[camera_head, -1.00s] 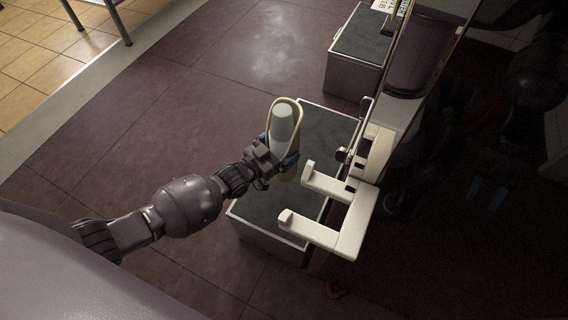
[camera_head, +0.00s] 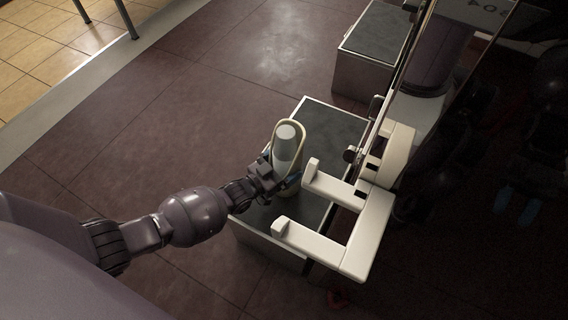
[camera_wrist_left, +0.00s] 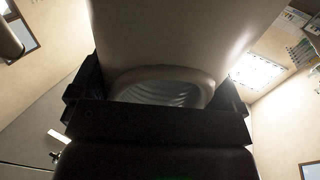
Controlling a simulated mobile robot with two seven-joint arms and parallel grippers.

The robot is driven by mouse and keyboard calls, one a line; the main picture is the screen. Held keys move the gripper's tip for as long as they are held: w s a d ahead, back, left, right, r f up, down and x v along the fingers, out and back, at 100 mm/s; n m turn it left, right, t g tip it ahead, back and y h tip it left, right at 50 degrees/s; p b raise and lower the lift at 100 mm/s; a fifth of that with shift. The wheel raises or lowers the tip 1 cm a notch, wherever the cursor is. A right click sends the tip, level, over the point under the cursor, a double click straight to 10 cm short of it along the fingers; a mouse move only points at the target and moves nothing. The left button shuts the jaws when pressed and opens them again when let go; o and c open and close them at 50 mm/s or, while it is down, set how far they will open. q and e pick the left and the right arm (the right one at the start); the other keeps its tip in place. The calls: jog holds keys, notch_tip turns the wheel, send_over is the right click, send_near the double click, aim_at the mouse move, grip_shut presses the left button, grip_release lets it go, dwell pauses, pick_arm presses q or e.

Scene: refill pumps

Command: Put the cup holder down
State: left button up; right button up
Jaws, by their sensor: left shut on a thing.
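The cup holder (camera_head: 301,131), a pale cream tall piece with a rounded rim and a grey-white inside, is in my left gripper (camera_head: 282,181) in the head view. The gripper is shut on its lower part. The holder stands roughly upright over the dark top of a box-like stand (camera_head: 325,122); I cannot tell whether it touches that surface. In the left wrist view the holder (camera_wrist_left: 185,35) fills the upper middle between my fingers. My right gripper is not in view.
A cream forked bracket (camera_head: 372,233) juts out close to the right of the holder, over the stand. A glass panel with a metal frame (camera_head: 412,45) rises behind it. A second dark-topped box (camera_head: 375,42) stands further back. The floor at left is clear.

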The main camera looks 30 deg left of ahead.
pick_arm(q)
jog(key=shift+w, duration=0.1)
jog(key=o, duration=1)
jog(key=shift+f, duration=0.1)
jog(key=shift+o, duration=0.2)
jog(key=p+v, duration=0.2)
jog(key=v, duration=1)
jog(key=shift+p, duration=0.35)
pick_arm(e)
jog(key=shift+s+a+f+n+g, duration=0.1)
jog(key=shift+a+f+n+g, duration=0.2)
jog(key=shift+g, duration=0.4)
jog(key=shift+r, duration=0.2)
